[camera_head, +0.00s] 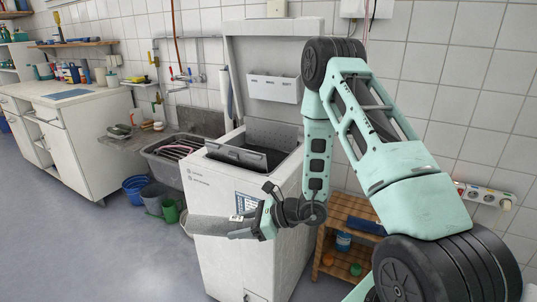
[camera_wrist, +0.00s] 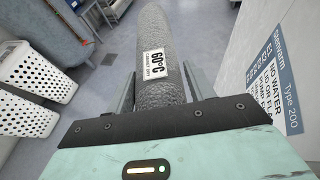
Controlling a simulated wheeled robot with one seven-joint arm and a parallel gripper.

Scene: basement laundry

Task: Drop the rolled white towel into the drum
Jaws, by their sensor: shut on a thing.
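My gripper (camera_head: 250,220) is shut on a rolled towel (camera_head: 208,226), which looks grey rather than white. In the wrist view the towel (camera_wrist: 160,50) lies lengthwise between the two fingers (camera_wrist: 163,88) and carries a white "60°C" label. In the head view it sticks out level to the left, in front of the top-loading washing machine (camera_head: 215,188) and below its top edge. The machine's lid (camera_head: 275,27) stands up. The top opening (camera_head: 250,157) shows a grey metal flap and a dark interior; the inside of the drum is mostly hidden. No other rolled towel is clearly visible.
A sink (camera_head: 178,150) stands left of the machine, with buckets (camera_head: 153,197) on the floor below. A wooden shelf (camera_head: 345,212) stands at the right, partly behind my arm. White perforated baskets (camera_wrist: 42,72) show in the wrist view. Floor at front left is clear.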

